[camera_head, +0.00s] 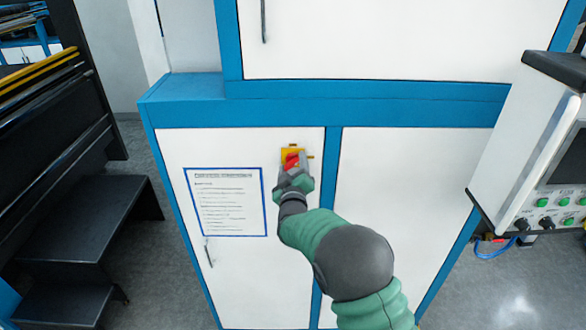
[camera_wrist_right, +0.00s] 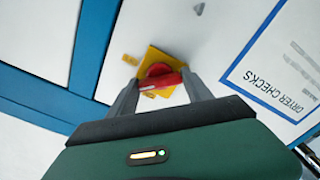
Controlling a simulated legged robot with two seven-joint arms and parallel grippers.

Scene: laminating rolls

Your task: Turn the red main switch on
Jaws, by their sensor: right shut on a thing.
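The red main switch (camera_head: 291,160) sits on a yellow plate (camera_head: 292,151) on the white cabinet door. My right gripper (camera_head: 297,168) reaches up to it from below and covers part of it in the head view. In the right wrist view the red switch handle (camera_wrist_right: 160,77) lies between the two grey fingers of my right gripper (camera_wrist_right: 161,88), in front of the yellow plate. The gripper is shut on the handle. The handle looks tilted in the wrist view. My left gripper is not in view.
A framed checks sheet (camera_head: 226,202) hangs left of the switch; it also shows in the wrist view (camera_wrist_right: 285,60). A control panel (camera_head: 540,150) stands at the right. Dark steps (camera_head: 85,220) stand at the left. Grey floor lies on both sides.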

